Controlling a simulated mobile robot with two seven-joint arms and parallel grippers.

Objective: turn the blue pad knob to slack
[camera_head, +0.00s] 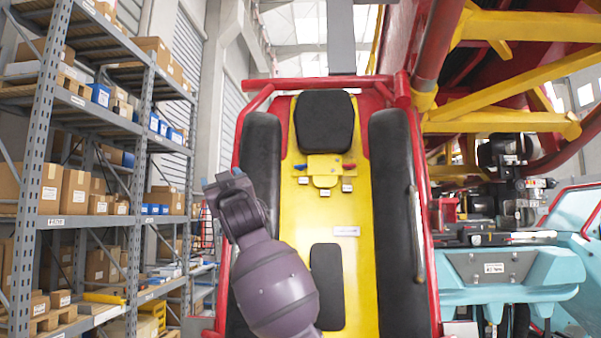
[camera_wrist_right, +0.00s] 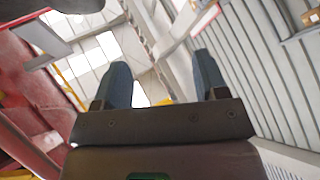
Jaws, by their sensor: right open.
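The blue pad knob (camera_head: 300,167) is a small blue piece at the left end of a yellow bracket (camera_head: 324,164), below the black headrest. It is too small to tell its setting. My right gripper (camera_head: 222,183) is left of the seat, well apart from the knob, with its purple arm rising from the bottom of the head view. In the right wrist view its two blue-grey fingers (camera_wrist_right: 162,85) stand apart with nothing between them. The knob does not show clearly in the right wrist view. My left gripper is not in view.
A small red knob (camera_head: 349,167) sits at the bracket's right end. Black side pads (camera_head: 394,210) flank the yellow seat back (camera_head: 352,270) inside a red frame. Grey shelves with boxes (camera_head: 75,190) stand left. Yellow beams (camera_head: 500,115) and a teal car (camera_head: 510,275) stand right.

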